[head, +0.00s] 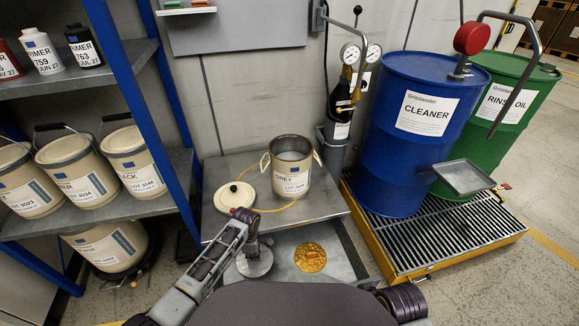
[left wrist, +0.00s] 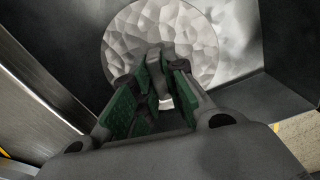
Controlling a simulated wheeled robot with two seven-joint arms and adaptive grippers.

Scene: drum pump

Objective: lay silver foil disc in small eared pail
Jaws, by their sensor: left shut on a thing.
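The silver foil disc (head: 257,266) shows a crinkled face in the left wrist view (left wrist: 195,40). It is at the left part of the open drawer (head: 287,276); whether it touches the drawer floor I cannot tell. My left gripper (head: 252,248) is above it, shut on it at its middle, with the green-padded fingers (left wrist: 150,95) close together. The small eared pail (head: 290,172), beige with a white "GREY" label and an ear on each side, stands upright and open on the grey table behind the drawer. My right gripper is not in view.
A gold disc (head: 310,257) lies in the drawer, right of the silver one. A cream lid (head: 228,201) with a black knob and a yellow cord lie left of the pail. A blue drum (head: 420,150) stands on the right, a shelf (head: 80,80) with pails on the left.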

